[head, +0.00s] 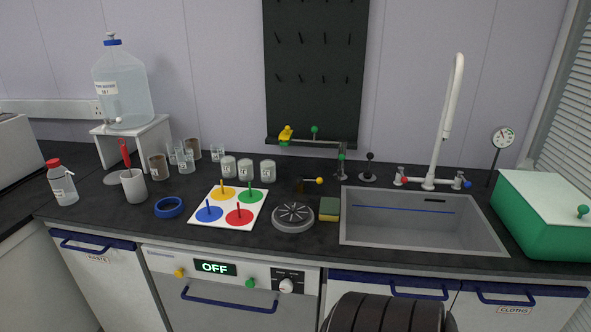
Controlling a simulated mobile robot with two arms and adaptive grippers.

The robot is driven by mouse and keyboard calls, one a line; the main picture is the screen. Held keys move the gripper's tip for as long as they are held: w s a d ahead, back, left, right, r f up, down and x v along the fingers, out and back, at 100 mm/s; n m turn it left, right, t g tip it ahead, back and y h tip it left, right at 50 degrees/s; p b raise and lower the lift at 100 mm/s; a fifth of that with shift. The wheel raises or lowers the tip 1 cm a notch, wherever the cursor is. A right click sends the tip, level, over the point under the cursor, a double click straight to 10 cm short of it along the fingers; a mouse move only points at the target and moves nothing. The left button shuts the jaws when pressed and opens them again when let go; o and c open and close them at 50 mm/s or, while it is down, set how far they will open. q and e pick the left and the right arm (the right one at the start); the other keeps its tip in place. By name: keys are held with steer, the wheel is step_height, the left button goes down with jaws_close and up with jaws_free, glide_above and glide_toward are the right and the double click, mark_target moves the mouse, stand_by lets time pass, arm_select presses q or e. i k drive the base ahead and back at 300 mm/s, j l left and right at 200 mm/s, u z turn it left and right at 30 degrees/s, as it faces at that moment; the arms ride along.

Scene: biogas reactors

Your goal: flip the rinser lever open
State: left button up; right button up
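A round grey glass rinser (293,217) with a star-shaped top sits on the dark counter, left of the sink. Just behind it is a small lever with a yellow ball end (320,181), which points to the right; I cannot tell for certain that it is the rinser's lever. A lever with a black ball (370,156) stands upright behind the sink's left corner. A green-knobbed fitting (341,158) stands left of that one. Neither of my grippers is in view.
A green and yellow sponge (329,209) lies between rinser and sink (424,241). The tall white faucet (445,125) rises behind the sink. A white board with coloured discs (228,206) is left of the rinser. A green box (548,215) stands at the right.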

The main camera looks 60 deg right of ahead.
mark_target(300, 180)
steer(key=z, duration=1.75)
